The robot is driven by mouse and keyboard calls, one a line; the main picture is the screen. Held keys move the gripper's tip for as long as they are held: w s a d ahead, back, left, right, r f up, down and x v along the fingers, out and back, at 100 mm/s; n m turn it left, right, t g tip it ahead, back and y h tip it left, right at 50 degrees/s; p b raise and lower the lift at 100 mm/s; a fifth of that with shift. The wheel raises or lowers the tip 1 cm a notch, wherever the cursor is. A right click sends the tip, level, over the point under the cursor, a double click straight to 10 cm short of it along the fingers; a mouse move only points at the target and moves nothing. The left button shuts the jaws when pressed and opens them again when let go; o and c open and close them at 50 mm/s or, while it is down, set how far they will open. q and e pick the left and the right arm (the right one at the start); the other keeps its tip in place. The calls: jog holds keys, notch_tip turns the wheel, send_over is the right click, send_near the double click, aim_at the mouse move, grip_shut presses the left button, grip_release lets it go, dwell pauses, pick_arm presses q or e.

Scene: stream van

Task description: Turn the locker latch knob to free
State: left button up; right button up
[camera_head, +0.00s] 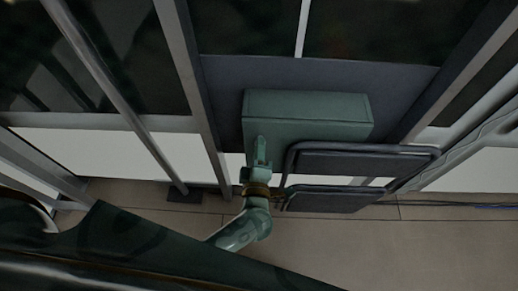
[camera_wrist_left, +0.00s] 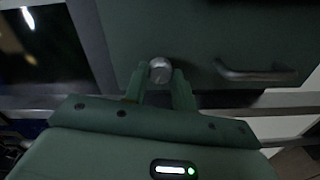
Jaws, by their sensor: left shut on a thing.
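The locker (camera_head: 310,105) is a grey-green box on a dark panel in the head view. Its front (camera_wrist_left: 210,30) fills the upper part of the left wrist view. The latch knob (camera_wrist_left: 160,68) is a small round pale metal knob on that front. My left gripper (camera_wrist_left: 160,78) is shut on the knob, one green finger on each side. In the head view my left gripper (camera_head: 259,150) reaches up to the locker's lower left part and hides the knob. The knob's turn angle cannot be told. My right gripper is not in view.
A metal bar handle (camera_wrist_left: 257,74) is on the locker front, right of the knob. A dark folding seat (camera_head: 360,162) with a tubular frame stands just right of my left gripper. Metal posts (camera_head: 185,70) rise at left. The tiled floor (camera_head: 400,240) is clear at lower right.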

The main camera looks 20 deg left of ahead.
pick_arm(q)
jog(key=n, duration=0.5)
jog(key=shift+f+b, duration=0.1)
jog(key=shift+b, duration=0.3)
dwell(0.4)
jog(key=o, duration=1)
jog(key=shift+s, duration=0.1)
jog(key=p+v, duration=0.1)
jog(key=v, duration=1.1)
